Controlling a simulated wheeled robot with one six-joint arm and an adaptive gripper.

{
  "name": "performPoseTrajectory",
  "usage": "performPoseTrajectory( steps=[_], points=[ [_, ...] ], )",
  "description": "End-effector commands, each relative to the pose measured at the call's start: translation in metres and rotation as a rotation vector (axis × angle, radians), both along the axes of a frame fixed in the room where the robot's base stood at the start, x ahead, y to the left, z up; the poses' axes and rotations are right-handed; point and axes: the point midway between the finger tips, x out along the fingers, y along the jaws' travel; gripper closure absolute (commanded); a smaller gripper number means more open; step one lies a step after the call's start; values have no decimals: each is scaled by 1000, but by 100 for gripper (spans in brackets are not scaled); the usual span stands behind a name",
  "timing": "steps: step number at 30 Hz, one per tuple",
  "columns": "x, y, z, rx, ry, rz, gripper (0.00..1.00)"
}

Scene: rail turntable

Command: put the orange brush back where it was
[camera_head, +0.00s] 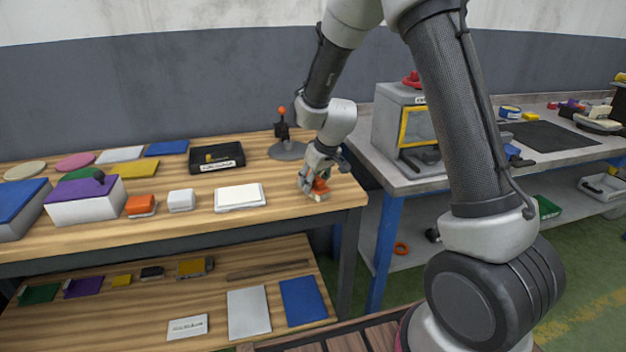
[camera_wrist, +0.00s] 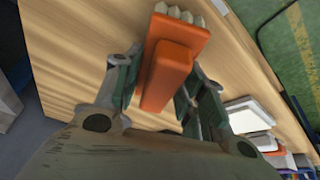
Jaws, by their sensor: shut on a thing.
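The orange brush (camera_head: 320,186) is in my gripper (camera_head: 314,180), low over the right end of the wooden table, near its front corner. In the wrist view the brush (camera_wrist: 167,75) has an orange block with a raised grip and pale bristles at its far end. The fingers of my gripper (camera_wrist: 158,88) are shut on the sides of its grip. I cannot tell whether the bristles touch the table. Another orange block with a pale base (camera_head: 141,205) stands further left on the table.
A white slab (camera_head: 240,197), a white block (camera_head: 181,200) and a purple-topped box (camera_head: 86,203) stand left along the wooden table (camera_head: 215,227). A black tray (camera_head: 217,157) and a round-based lever (camera_head: 287,150) are behind. A grey machine (camera_head: 391,125) stands on the right bench.

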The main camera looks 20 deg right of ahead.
Motion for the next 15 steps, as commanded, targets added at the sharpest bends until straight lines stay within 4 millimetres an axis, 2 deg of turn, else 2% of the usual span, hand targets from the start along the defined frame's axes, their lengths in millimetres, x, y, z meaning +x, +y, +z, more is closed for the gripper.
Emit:
performPoseTrajectory(
  steps=[1,3,4,15],
  points=[
    [0,0,0,0,0,-1,54],
    [0,0,0,0,0,0,41],
    [0,0,0,0,0,0,38],
    [0,0,4,-1,-3,1,38]
  ],
)
